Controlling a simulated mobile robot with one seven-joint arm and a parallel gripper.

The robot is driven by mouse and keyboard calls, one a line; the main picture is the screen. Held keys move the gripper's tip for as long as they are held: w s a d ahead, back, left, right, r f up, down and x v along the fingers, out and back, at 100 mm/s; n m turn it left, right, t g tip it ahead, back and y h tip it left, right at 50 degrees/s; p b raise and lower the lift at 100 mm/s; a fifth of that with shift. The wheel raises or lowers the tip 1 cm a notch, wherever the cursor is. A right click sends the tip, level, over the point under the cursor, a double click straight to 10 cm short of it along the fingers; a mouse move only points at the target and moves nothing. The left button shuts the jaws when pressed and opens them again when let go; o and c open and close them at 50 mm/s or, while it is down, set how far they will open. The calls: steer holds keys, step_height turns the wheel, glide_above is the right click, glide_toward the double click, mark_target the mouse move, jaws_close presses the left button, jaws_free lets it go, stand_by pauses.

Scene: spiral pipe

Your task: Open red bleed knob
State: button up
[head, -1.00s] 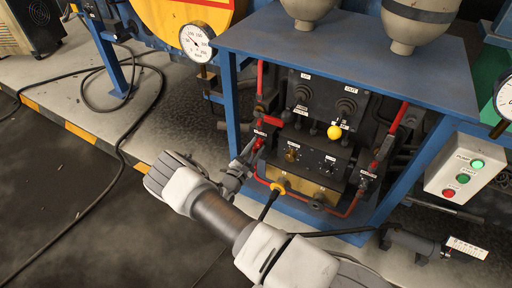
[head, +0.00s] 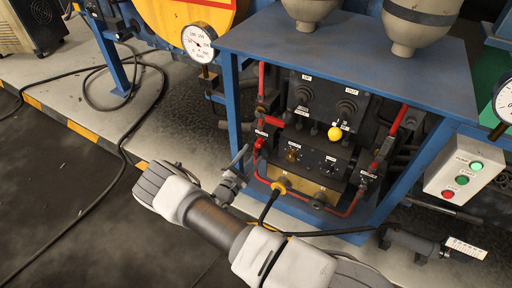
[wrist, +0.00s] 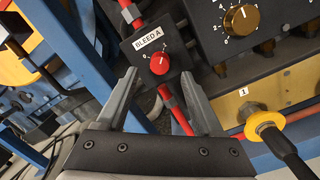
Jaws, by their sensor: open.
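The red bleed knob (wrist: 159,65) sits on a dark block labelled BLEED A (wrist: 148,41) in the wrist view. It lies ahead of and between my open fingers, with no finger visibly touching it. A small pale mark shows on the knob; its exact setting is hard to read. In the head view the knob (head: 258,144) is small, at the left side of the panel. My gripper (wrist: 160,88) is open and empty; in the head view my gripper (head: 240,165) is just left of and below the knob.
Red pipes (head: 348,208) run around the panel inside a blue frame (head: 232,100). A yellow-collared plug (wrist: 262,122) with a black cable is right of my gripper. A brass dial (wrist: 241,19) is at upper right. Open floor lies left.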

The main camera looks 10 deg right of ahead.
steer(key=p+v, duration=0.1)
steer(key=v, duration=1.1)
steer(key=shift+s+a+p, duration=0.2)
steer(key=shift+s+p, duration=0.05)
steer(key=shift+p, duration=0.1)
steer(key=s+d+r+m+g+y, duration=0.1)
steer(key=s+d+r+m+g, duration=0.15)
steer(key=r+m+g, duration=0.4)
steer(key=s+d+r+m+g, duration=0.1)
steer(key=d+r+m+g, duration=0.25)
steer(key=r, duration=0.65)
steer(key=s+d+r+m+g+y, duration=0.15)
steer(key=d+r+m+g, duration=0.25)
steer(key=r, duration=0.4)
steer(key=s+r+m+t+y, duration=0.6)
steer(key=s+r+y, duration=0.4)
steer(key=s+r, duration=0.8)
step_height(320, 180, up, 19)
steer(key=m+p, duration=0.1)
steer(key=p, duration=1.8)
steer(key=shift+w+d+g, duration=0.25)
steer(key=shift+d+g, duration=0.15)
steer(key=shift+d, duration=0.1)
